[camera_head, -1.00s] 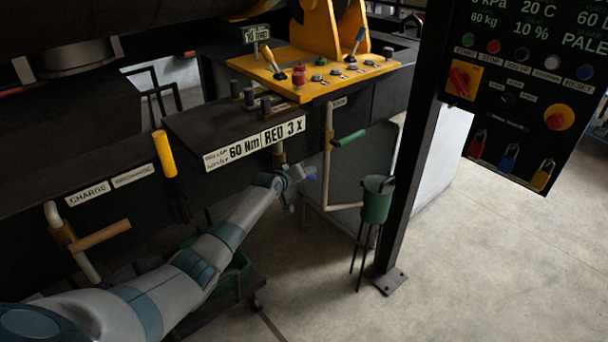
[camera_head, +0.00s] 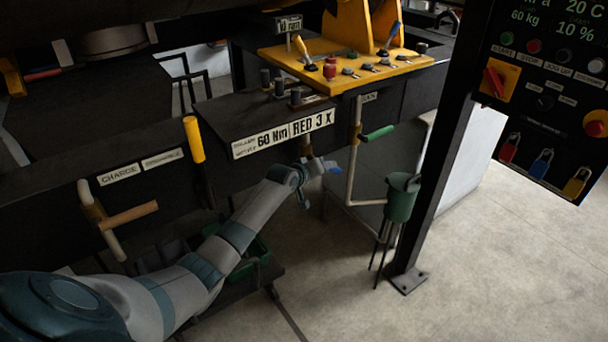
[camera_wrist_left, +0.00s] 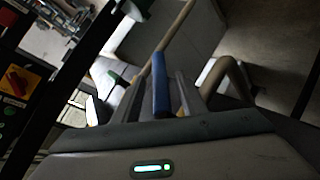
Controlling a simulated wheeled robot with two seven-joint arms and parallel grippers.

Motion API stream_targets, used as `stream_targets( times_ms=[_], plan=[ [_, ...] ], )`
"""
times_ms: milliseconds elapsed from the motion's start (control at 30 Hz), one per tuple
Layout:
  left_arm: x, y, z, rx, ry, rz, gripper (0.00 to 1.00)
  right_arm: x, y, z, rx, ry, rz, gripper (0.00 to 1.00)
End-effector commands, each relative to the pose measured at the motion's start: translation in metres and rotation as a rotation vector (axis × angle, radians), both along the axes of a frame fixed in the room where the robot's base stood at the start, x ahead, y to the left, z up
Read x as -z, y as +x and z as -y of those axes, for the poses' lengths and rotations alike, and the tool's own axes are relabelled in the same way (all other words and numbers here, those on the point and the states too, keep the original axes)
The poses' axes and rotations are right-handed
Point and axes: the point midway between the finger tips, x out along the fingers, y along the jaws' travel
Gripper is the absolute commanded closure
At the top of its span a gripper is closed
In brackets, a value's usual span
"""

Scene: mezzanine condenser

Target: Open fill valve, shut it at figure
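A pipe with a green-handled lever (camera_head: 378,133) runs down the front of the dark machine, right of the RED 3 X label; the small tag above it is not clearly legible. Another pipe with an orange-tan lever (camera_head: 128,216) is at lower left, beside the CHARGE label (camera_head: 119,174). I cannot tell which lever is the fill valve. My right gripper is out of view.
A black control panel (camera_head: 548,125) with readouts, buttons and padlocks hangs at right on a dark post (camera_head: 437,185). A green bucket on a stand (camera_head: 402,198) is by the post. A yellow console (camera_head: 345,68) carries levers. Open floor lies at lower right.

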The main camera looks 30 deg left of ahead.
Motion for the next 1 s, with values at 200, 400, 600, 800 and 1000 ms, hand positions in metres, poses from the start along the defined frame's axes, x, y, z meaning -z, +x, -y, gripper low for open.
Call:
stream_targets(
  times_ms=[200,400,600,800,1000],
  plan=[
    [-0.011,-0.027,-0.001,0.001,0.002,0.0,0.61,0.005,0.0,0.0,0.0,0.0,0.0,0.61],
    [-0.023,-0.052,-0.002,0.0,0.002,0.001,0.61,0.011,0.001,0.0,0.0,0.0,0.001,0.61],
    [-0.036,-0.078,-0.003,0.0,0.002,0.001,0.61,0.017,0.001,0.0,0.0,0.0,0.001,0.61],
    [-0.047,-0.1,-0.003,0.0,0.001,0.0,0.61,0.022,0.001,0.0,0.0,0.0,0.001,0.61],
    [-0.053,-0.111,-0.004,0.0,0.001,-0.001,0.61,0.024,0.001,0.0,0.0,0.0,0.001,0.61]
  ],
)
